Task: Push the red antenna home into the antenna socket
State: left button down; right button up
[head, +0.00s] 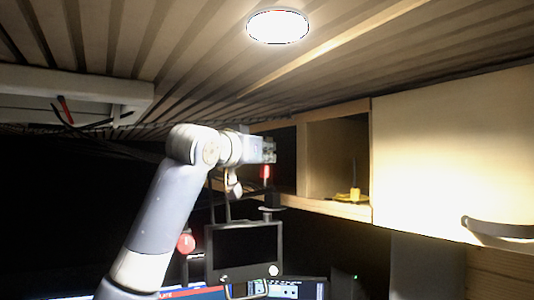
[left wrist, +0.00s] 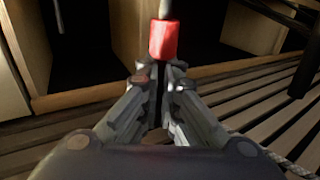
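The red antenna (head: 265,171) shows as a short red piece just under my left gripper in the head view. In the left wrist view the red piece (left wrist: 163,40) is just beyond the fingertips, with a grey rod running on from it to the top edge. My left gripper (head: 268,150) points right, its fingers side by side with only a thin dark gap (left wrist: 160,78) and nothing visible between them. I cannot tell whether they touch the antenna. A dark disc-like piece (head: 271,208) lies below the antenna; I cannot clearly make out the socket. My right gripper is out of view.
Open wooden shelves (head: 338,160) stand behind the gripper, with a yellow item (head: 350,195) on one. A pale cupboard door (head: 450,150) is at right. A dark monitor (head: 243,248) stands below. The slatted ceiling (head: 180,60) runs overhead. A red knob (head: 186,242) is beside my arm.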

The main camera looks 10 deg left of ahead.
aim_at(263, 177)
pick_arm(q)
jog(key=shift+w, duration=0.1)
jog(key=f+b, duration=0.1)
jog(key=w+f+b, duration=0.1)
jog(key=f, duration=0.1)
jog(key=shift+d+f, duration=0.1)
jog(key=shift+f, duration=0.2)
jog(key=shift+s+f, duration=0.1)
jog(key=shift+f, duration=0.2)
jog(key=shift+d+f+b, duration=0.1)
jog(key=shift+f+b, duration=0.4)
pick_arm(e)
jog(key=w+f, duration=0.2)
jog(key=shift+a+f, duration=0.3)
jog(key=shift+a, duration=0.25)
pick_arm(q)
jog(key=shift+f, duration=0.25)
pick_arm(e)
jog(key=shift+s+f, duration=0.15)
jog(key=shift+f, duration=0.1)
